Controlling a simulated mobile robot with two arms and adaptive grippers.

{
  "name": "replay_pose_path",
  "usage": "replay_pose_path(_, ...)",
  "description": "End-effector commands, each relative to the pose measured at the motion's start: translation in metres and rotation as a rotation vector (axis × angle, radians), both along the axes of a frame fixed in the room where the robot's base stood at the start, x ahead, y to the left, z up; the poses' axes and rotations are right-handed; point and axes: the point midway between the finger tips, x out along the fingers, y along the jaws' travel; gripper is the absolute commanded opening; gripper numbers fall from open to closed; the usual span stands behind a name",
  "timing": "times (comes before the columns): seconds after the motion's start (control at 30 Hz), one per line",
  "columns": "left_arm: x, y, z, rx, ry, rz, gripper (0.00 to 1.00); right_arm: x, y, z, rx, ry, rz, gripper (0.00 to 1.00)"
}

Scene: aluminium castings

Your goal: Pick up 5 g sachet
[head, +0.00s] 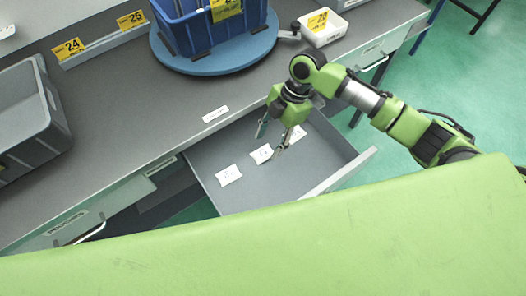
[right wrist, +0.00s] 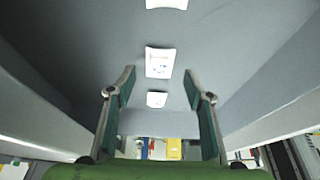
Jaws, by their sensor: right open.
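Three small white sachets lie spaced in a row on the floor of an open grey drawer (head: 237,198): a near-left one (head: 228,175), a middle one (head: 262,154) and a far-right one (head: 297,133). Their print is too small to read, so I cannot tell which is 5 g. My right gripper (head: 272,143) is open and empty, pointing down over the drawer close to the middle sachet. In the right wrist view, one sachet (right wrist: 158,62) shows between the open fingers, with a smaller-looking one (right wrist: 157,99) below it and another (right wrist: 166,3) at the top edge. My left gripper is out of view.
On the worktop stand a blue bin (head: 190,32) on a round blue turntable (head: 215,58), a grey crate (head: 50,100) and a white scale-like box (head: 322,34). The worktop above the drawer is mostly clear.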

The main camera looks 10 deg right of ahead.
Motion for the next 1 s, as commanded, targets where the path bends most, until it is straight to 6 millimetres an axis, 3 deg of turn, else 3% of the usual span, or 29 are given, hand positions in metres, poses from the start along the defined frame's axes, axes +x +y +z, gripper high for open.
replay_pose_path(0.2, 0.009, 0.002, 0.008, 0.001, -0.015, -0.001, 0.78, -0.005, 0.011, -0.028, -0.001, 0.002, 0.000, 0.47)
replay_pose_path(0.5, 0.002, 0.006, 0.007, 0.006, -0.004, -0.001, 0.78, -0.005, 0.012, -0.034, -0.001, -0.001, 0.000, 0.47)
replay_pose_path(0.63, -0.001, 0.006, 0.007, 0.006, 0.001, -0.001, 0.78, -0.005, 0.012, -0.034, -0.001, -0.001, 0.000, 0.13)
replay_pose_path(1.0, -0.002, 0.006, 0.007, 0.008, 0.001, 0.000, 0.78, -0.005, 0.012, -0.032, -0.001, -0.001, 0.000, 0.12)
